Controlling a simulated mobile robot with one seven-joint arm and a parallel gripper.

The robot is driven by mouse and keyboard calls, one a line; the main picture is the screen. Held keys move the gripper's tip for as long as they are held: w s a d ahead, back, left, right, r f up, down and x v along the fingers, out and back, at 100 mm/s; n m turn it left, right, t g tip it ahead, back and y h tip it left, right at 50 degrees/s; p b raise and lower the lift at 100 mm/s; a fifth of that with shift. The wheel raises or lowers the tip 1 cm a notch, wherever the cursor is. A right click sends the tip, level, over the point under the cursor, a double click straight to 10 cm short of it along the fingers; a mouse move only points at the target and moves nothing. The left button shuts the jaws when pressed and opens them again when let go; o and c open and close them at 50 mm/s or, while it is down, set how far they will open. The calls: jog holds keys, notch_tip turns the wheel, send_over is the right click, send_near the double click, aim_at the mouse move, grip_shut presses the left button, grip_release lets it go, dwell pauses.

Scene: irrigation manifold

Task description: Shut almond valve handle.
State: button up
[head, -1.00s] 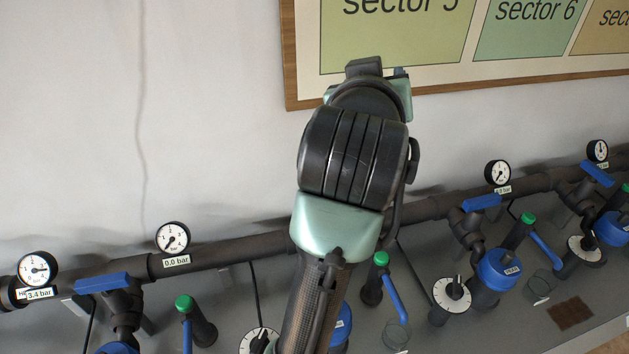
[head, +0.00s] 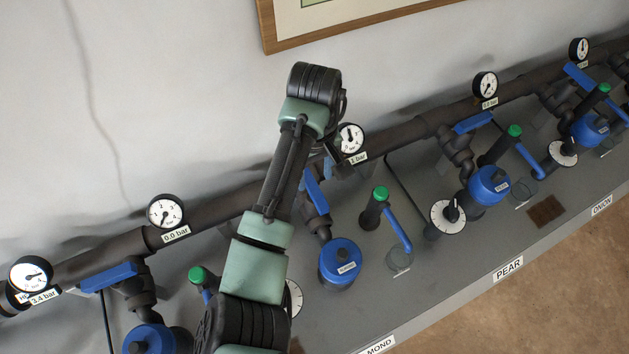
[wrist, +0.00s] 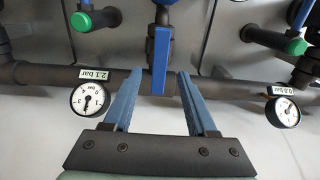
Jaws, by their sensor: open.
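The almond valve handle (head: 317,190) is a blue lever, partly hidden by my arm in the head view. It points along its branch pipe, across the main pipe. The wrist view, upside down, shows the handle (wrist: 161,62) upright in the picture. My gripper (wrist: 159,76) is open, its two blue fingers on either side of the handle's end, with gaps on both sides. I cannot tell whether the fingers are deep enough to flank it.
The dark main pipe (head: 405,132) runs along the wall. Neighbouring blue handles (head: 108,276) (head: 474,122) lie along it. A blue-capped filter (head: 340,260) and a green-topped tap (head: 380,194) stand close by. Another gauge (wrist: 283,111) is right of my gripper in the wrist view.

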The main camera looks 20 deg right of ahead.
aim_at(314, 188)
jog(key=shift+f, duration=2.25)
jog(key=shift+w, duration=0.1)
grip_shut()
